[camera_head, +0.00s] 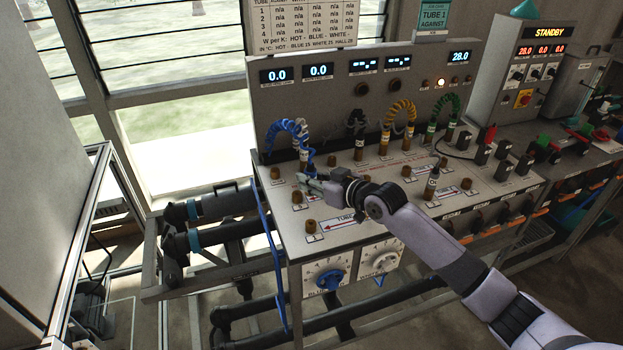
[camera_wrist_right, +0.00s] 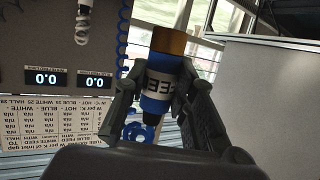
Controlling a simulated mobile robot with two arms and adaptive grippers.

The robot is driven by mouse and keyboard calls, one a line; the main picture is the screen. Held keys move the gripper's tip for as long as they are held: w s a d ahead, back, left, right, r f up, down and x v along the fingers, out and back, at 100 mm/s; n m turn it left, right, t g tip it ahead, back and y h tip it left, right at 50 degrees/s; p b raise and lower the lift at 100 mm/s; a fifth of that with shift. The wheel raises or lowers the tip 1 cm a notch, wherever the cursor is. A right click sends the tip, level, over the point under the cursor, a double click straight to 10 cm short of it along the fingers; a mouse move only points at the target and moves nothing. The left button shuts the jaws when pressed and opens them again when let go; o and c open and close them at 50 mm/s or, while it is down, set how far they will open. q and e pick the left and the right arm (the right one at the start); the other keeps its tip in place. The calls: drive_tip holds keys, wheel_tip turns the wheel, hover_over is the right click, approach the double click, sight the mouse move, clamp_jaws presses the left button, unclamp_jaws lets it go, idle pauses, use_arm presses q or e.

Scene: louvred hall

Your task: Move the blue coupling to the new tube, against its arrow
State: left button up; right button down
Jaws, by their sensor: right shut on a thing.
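My right gripper (camera_head: 312,183) is over the left part of the sloping bench top. In the right wrist view its fingers (camera_wrist_right: 165,95) are shut on the blue coupling (camera_wrist_right: 154,105), which has a white label with part of a word and a brass-coloured end. That end shows free, with no port around it. In the head view the coupling (camera_head: 311,166) is small and partly hidden by the gripper. A tube label with a red arrow pointing left (camera_head: 345,222) lies at the bench front, with a brown port (camera_head: 310,226) near its left end. My left gripper is not in view.
A blue coiled hose (camera_head: 290,124) arches behind the gripper. Yellow (camera_head: 401,104) and green (camera_head: 448,98) hoses stand farther right. A green sign (camera_head: 433,18) reads "TUBE 1 AGAINST". Blue and white dials (camera_head: 328,278) are on the bench front. Several brown ports stand on the top.

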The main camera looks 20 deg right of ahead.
drive_tip(key=shift+f+b, duration=0.35)
drive_tip(key=shift+f, duration=0.3)
wheel_tip(320, 180, down, 6)
drive_tip(key=b, duration=0.5)
drive_tip(key=shift+r, duration=0.3)
drive_tip(key=shift+f, duration=0.2)
drive_tip(key=shift+s+f, duration=0.1)
drive_tip(key=shift+f, duration=0.25)
drive_tip(key=shift+f, duration=0.15)
drive_tip(key=shift+f+b, duration=0.95)
drive_tip(key=shift+f, duration=0.35)
